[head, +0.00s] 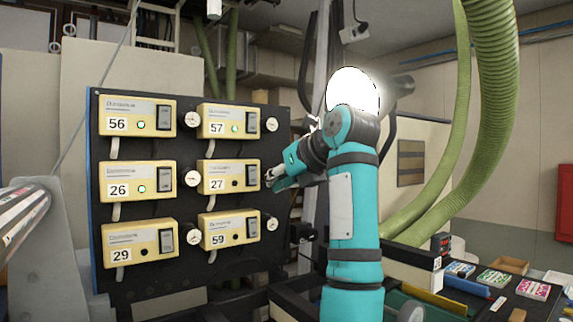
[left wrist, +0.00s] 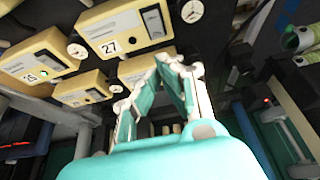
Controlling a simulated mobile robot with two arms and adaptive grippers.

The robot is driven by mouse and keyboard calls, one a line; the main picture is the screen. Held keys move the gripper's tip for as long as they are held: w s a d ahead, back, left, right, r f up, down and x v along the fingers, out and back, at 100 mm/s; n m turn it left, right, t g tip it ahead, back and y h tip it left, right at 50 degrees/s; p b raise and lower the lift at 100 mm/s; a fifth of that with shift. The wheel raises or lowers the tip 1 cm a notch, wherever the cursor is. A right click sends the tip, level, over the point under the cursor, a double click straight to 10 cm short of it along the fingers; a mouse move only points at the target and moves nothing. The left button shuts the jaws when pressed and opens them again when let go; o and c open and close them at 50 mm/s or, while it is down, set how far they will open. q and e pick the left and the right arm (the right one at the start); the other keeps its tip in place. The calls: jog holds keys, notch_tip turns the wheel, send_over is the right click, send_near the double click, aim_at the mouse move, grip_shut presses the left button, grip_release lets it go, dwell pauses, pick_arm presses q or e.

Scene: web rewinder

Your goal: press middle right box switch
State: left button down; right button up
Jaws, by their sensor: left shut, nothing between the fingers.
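The middle right box (head: 215,178) is a yellow box labelled 27 on a black panel. Its dark rocker switch (head: 252,176) is at its right end, and its small lamp looks dark. The box also shows at the top of the left wrist view (left wrist: 122,28), with its switch (left wrist: 153,22) in sight. My left gripper (head: 271,179) is shut and empty, just right of that switch in the head view. In the left wrist view its fingertips (left wrist: 180,63) appear below and right of the switch, with a visible gap in the picture. My right gripper is not in view.
Other yellow boxes surround it: 57 (head: 222,121) above, 59 (head: 222,228) below, 26 (head: 128,182) to the left. Green lamps glow on 56, 57 and 26. A round white dial (head: 271,173) sits close to my fingers. Green hoses (head: 495,90) hang at the right.

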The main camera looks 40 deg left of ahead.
aim_at(253, 176)
pick_arm(q)
jog(key=p+x, duration=0.1)
jog(key=x, duration=0.1)
jog(key=p+x, duration=0.1)
jog(key=x, duration=0.2)
jog(key=r+p+x, duration=0.1)
jog(key=x, duration=0.1)
jog(key=shift+w+a+p, duration=0.1)
jog(key=shift+a+p, duration=0.3)
jog(key=shift+a, duration=0.05)
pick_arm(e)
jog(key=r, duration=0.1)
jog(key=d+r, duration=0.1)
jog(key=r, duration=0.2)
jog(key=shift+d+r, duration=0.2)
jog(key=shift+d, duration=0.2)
pick_arm(q)
jog(key=shift+d, duration=0.1)
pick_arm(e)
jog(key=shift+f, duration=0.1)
